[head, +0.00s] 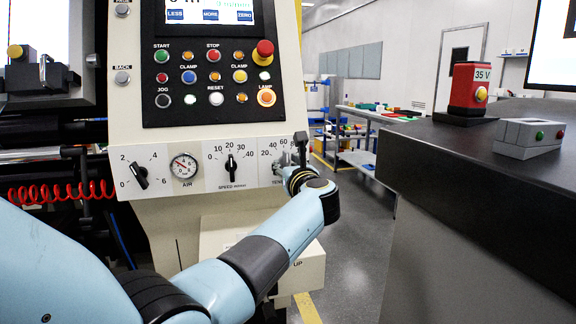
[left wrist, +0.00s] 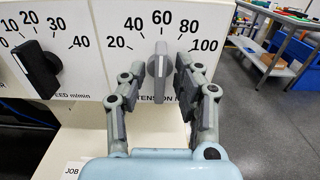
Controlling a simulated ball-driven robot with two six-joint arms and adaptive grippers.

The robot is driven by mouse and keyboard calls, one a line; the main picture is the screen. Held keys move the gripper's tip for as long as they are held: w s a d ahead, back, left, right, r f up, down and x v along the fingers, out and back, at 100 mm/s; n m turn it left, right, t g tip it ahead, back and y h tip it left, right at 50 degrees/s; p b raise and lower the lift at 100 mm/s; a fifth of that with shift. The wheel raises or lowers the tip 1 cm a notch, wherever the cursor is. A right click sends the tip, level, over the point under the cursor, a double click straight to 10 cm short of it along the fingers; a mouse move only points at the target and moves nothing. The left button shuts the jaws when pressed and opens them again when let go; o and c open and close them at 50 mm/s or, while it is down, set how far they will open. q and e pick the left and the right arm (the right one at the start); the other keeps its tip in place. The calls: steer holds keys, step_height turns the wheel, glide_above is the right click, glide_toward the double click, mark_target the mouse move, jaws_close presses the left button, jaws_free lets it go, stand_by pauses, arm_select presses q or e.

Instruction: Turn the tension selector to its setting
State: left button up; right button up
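The tension selector is a grey knob (left wrist: 158,66) on a white plate with a scale from 20 to 100. Its pale line stands about upright, near the 60 mark. In the head view the knob (head: 279,163) is partly hidden by my left gripper (head: 291,164), at the right end of the panel's lower strip. In the left wrist view my left gripper (left wrist: 160,88) is open, one finger on each side of the knob. A gap shows left of the knob; the right finger is close to it, and contact is unclear. My right gripper is not in view.
The black speed knob (left wrist: 38,68) sits left of the tension plate; in the head view an air gauge (head: 184,166) and another black knob (head: 137,173) lie further left. The button panel (head: 212,75) is above. A dark counter (head: 470,150) stands to the right.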

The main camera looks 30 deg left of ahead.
arm_select(q)
steer(key=c, duration=0.4)
jaws_close()
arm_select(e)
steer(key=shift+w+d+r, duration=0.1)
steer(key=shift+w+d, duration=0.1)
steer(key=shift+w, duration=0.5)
arm_select(q)
steer(key=shift+m, duration=0.3)
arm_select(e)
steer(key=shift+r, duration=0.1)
arm_select(q)
steer(key=m+p, duration=0.3)
steer(key=m, duration=0.2)
steer(key=shift+r, duration=0.15)
steer(key=m+p, duration=0.1)
steer(key=m, duration=0.1)
steer(key=shift+m, duration=0.4)
steer(key=shift+m+p, duration=1.1)
steer(key=shift+m, duration=0.7)
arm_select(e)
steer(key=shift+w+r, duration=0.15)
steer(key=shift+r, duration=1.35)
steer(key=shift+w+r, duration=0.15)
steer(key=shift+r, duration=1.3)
